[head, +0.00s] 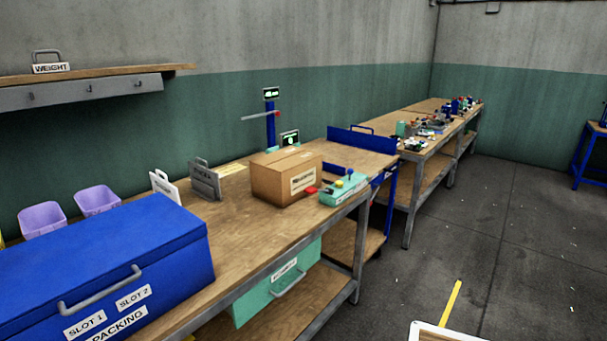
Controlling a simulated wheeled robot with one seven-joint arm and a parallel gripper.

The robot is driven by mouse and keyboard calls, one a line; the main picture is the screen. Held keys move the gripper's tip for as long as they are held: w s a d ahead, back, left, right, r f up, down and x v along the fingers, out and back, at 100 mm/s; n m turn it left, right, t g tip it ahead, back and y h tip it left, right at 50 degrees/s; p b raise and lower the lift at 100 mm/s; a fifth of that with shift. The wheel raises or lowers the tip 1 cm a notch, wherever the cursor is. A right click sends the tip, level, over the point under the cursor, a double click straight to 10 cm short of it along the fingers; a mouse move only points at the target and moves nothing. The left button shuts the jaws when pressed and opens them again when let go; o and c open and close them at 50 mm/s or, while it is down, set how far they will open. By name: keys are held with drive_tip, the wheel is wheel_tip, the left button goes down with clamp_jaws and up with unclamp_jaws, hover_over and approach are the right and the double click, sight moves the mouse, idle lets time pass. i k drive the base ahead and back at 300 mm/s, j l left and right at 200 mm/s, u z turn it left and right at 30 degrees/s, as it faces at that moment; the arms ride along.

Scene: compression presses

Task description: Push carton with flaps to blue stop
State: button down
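A brown cardboard carton (272,182) stands upright on the wooden workbench (237,222), near its right end. It has a white label on the side facing me, too small to read. Its top looks closed, with a seam across it; I cannot make out separate flaps. A blue upright panel (362,140) edges the far side of a wooden-topped blue cart just beyond the bench, and may be the blue stop. The carton is apart from this panel. My gripper is not in view.
A teal box with coloured knobs (343,188) sits right of the carton. Grey and white upright plates (205,180) stand to its left. A large blue packing box (110,260) fills the bench's left end. Lilac bins (97,199) are behind it. Floor at right is mostly clear.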

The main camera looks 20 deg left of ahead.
sight(281, 191)
drive_tip(key=i, duration=0.9)
drive_tip(key=i+u, duration=0.3)
drive_tip(key=u, duration=0.15)
drive_tip(key=i+l+u, duration=0.25)
drive_tip(key=u, duration=0.2)
drive_tip(key=i+u, duration=0.2)
drive_tip(key=u, duration=0.3)
drive_tip(key=i+u, duration=0.2)
drive_tip(key=u, duration=0.3)
drive_tip(key=i+l+u, duration=0.15)
drive_tip(key=u, duration=0.3)
drive_tip(key=i+l+u, duration=0.15)
drive_tip(key=u, duration=0.35)
drive_tip(key=l, duration=0.1)
